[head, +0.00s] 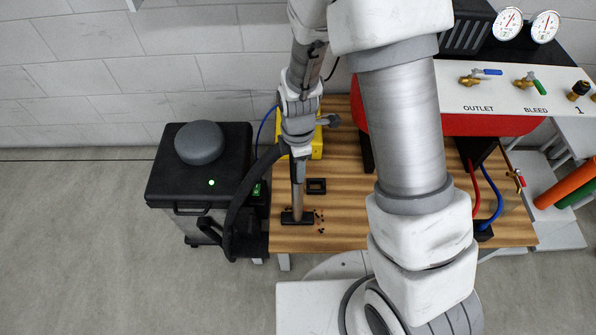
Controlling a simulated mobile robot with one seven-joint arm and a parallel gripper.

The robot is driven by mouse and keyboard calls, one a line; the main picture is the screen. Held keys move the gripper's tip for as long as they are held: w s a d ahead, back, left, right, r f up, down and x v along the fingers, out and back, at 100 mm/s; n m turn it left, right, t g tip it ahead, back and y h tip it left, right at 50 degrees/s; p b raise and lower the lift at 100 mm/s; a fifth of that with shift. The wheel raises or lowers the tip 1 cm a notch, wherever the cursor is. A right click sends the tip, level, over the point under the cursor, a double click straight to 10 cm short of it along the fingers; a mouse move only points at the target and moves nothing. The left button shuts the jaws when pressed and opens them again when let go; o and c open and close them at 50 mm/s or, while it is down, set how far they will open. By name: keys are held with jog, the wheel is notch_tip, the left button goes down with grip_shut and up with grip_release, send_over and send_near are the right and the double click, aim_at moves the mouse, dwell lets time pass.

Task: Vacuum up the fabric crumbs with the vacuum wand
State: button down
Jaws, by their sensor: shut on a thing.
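My gripper (298,153) points down over the left part of the wooden table and is shut on the vacuum wand (298,196). The wand stands nearly upright, with its wide black nozzle (297,217) at the tabletop near the front left; I cannot tell whether it touches the wood. Several small dark and reddish fabric crumbs (320,217) lie just right of the nozzle. A thick black hose (236,205) curves from near the gripper down to the left, beside the black vacuum unit (164,180), which has a grey domed top and a lit green light.
A small black square frame (317,181) lies behind the crumbs on the wooden table (345,236). A yellow object (317,146) is partly hidden behind my gripper. A gauge panel (505,95) with red and blue hoses stands at right. My arm hides the table's middle right.

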jog(key=shift+w+d, duration=1.65)
jog(key=shift+d, duration=0.2)
jog(key=shift+s, duration=3.9)
jog(key=w+a+r+p, duration=0.2)
jog(key=w+r+p, duration=0.2)
jog(key=r, duration=0.4)
jog(key=shift+p, duration=0.9)
